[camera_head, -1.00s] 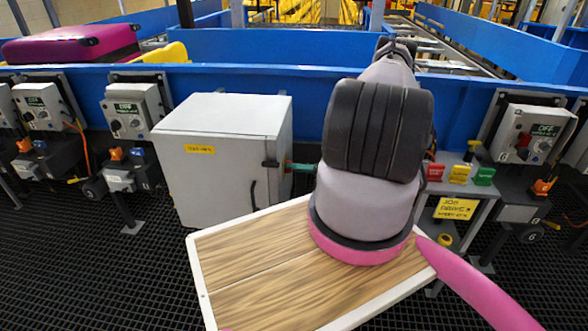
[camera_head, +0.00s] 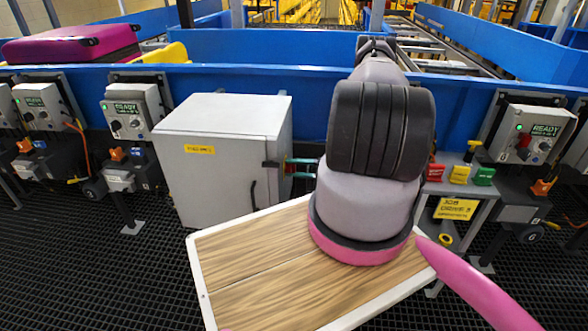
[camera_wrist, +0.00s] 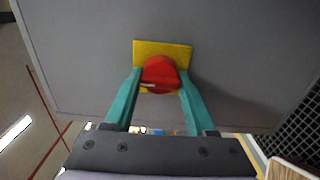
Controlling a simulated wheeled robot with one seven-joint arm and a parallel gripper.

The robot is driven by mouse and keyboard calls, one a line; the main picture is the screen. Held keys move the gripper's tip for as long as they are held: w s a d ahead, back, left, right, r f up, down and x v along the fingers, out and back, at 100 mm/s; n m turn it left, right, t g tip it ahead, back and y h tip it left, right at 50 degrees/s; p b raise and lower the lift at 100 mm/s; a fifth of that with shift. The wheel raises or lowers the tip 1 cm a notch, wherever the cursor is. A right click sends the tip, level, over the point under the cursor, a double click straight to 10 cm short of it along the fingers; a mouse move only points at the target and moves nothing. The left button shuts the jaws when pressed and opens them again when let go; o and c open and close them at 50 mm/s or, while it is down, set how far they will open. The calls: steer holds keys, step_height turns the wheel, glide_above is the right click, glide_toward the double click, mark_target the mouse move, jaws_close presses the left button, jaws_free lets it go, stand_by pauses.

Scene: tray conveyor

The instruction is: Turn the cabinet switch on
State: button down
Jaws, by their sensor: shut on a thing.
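The cabinet (camera_head: 215,165) is a grey box with a yellow label, standing left of my arm in the head view. The cabinet switch (camera_wrist: 160,74) is a red round knob on a yellow plate (camera_wrist: 180,53), on the grey cabinet face in the wrist view. My gripper (camera_wrist: 157,85) has two teal fingers, one on each side of the red knob, and is shut on it. In the head view its teal fingers (camera_head: 301,168) show at the cabinet's right side; the knob's front is largely hidden there.
Control boxes with green READY displays stand left (camera_head: 132,110) and right (camera_head: 535,133). Red, yellow and green buttons (camera_head: 459,174) sit right of my arm. A wooden-topped tray (camera_head: 250,270) lies in front. A blue conveyor wall (camera_head: 260,75) runs behind.

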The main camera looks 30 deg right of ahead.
stand_by(0.3)
steer(key=shift+c, duration=1.1)
jaws_free()
steer(key=shift+d, duration=0.1)
steer(key=v, duration=1)
steer(key=shift+s+d, duration=0.25)
steer(key=shift+d, duration=0.05)
